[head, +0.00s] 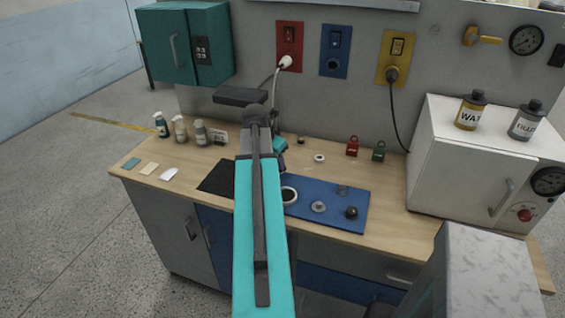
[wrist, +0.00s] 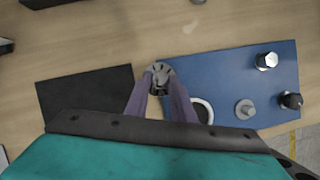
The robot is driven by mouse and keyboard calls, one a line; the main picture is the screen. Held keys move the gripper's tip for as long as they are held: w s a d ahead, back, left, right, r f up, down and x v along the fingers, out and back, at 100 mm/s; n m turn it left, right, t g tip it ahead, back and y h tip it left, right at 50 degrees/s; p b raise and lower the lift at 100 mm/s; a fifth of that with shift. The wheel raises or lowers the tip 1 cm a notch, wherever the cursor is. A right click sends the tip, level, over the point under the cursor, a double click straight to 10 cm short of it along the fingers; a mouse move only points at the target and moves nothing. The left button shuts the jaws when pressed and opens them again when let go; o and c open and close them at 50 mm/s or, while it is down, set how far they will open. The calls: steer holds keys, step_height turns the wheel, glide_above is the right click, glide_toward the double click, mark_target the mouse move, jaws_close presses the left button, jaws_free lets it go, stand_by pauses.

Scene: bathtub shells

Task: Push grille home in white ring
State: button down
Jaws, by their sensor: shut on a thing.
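My gripper (wrist: 160,92) is shut on a small round grey piece with dark gaps, which looks like the grille (wrist: 160,74). It is held at the left edge of the blue mat, by the black mat. The white ring (wrist: 204,108) lies on the blue mat, to the right of my fingers in the wrist view and partly covered by the right finger. The ring also shows in the head view (head: 289,203), beside my arm. In the head view my arm hides the fingertips and the grille.
The blue mat (head: 330,221) also bears a grey flanged disc (head: 318,207), a black knob (head: 351,213) and a metal cylinder (wrist: 267,61). A black mat (wrist: 85,98) lies to the left. A small white ring (head: 319,158) and red and green padlocks stand behind the mat.

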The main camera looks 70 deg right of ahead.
steer(key=shift+m, duration=0.5)
steer(key=w+a, duration=0.4)
steer(key=w, duration=0.2)
steer(key=w+a+f+b, duration=0.1)
steer(key=w+a, duration=0.3)
steer(key=w, duration=0.1)
steer(key=w+a, duration=0.4)
steer(key=w, duration=0.2)
steer(key=shift+w+a+f, duration=0.15)
steer(key=shift+w+f, duration=0.05)
steer(key=shift+w, duration=0.1)
steer(key=w+a+m+b, duration=0.1)
steer(key=w+a, duration=0.5)
steer(key=a, duration=0.4)
steer(key=w+a+g+b, duration=0.1)
steer(key=w+a, duration=0.5)
steer(key=a, duration=0.5)
steer(key=w+a+m+b, duration=0.1)
steer(key=w+a, duration=0.5)
steer(key=a, duration=0.4)
steer(key=w+a+m+b, duration=0.1)
steer(key=a, duration=1.8)
steer(key=shift+f+g, duration=0.3)
steer(key=shift+f, duration=0.05)
steer(key=shift+d+y, duration=0.1)
steer(key=shift+y, duration=0.2)
